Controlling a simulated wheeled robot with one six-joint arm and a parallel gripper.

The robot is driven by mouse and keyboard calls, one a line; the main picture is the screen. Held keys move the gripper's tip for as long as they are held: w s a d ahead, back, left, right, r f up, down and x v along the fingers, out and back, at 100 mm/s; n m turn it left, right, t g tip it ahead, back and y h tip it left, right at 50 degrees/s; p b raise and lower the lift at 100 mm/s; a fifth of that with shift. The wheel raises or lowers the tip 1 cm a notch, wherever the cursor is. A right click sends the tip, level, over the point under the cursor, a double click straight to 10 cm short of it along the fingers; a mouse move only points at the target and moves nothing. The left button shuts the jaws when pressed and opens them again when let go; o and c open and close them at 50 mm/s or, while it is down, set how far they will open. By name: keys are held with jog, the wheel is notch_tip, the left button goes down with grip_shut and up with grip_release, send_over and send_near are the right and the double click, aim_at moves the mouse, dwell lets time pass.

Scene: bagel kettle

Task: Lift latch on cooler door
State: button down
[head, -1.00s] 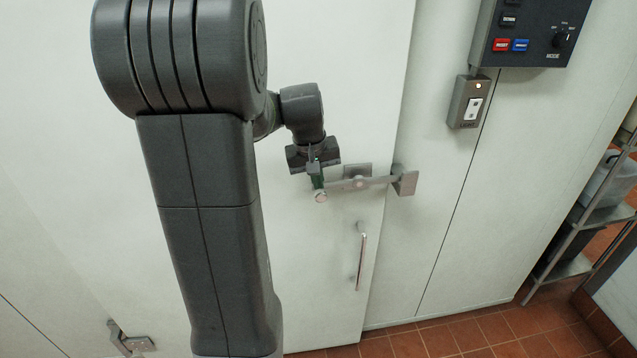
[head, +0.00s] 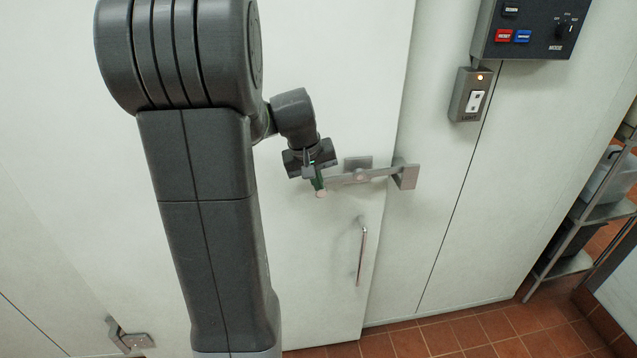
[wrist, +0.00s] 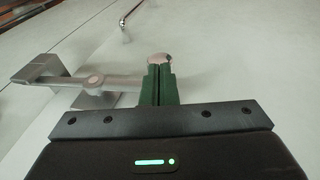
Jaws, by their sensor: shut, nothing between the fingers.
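The cooler door (head: 330,60) is a large white panel. Its latch (head: 375,175) is a grey metal bar lying almost level across the door's right edge, with its outer end at the catch (head: 407,176) on the frame. My gripper (head: 319,187) is at the latch's left end, its green fingers shut with nothing between them. In the wrist view the latch (wrist: 62,80) runs from the left to behind the shut green fingers (wrist: 160,80). A round light knob (wrist: 161,59) shows just past the fingertips. I cannot tell whether the fingers touch the latch.
A vertical door handle (head: 362,255) stands below the latch. A switch box (head: 470,95) and a control panel (head: 530,28) are on the wall to the right. A metal shelf rack (head: 585,215) stands at far right. Another latch (head: 128,338) is at lower left.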

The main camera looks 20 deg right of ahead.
aim_at(317, 196)
jog(key=f+b, duration=0.1)
jog(key=b, duration=0.1)
jog(key=f+h+b, duration=0.1)
jog(key=b, duration=0.1)
jog(key=f+h+b, duration=0.1)
jog(key=shift+a+f+b, duration=0.3)
jog(key=shift+f+b, duration=0.05)
jog(key=shift+b, duration=0.05)
notch_tip(317, 196, down, 6)
jog(key=d+g+h+b, duration=0.1)
jog(key=h+b, duration=0.4)
jog(key=b, duration=1)
jog(key=shift+s+d+f+n+g+h, duration=0.15)
jog(key=shift+d+n+g+h, duration=0.15)
jog(key=shift+n+h, duration=0.1)
jog(key=shift+s+f, duration=0.1)
jog(key=shift+f, duration=0.05)
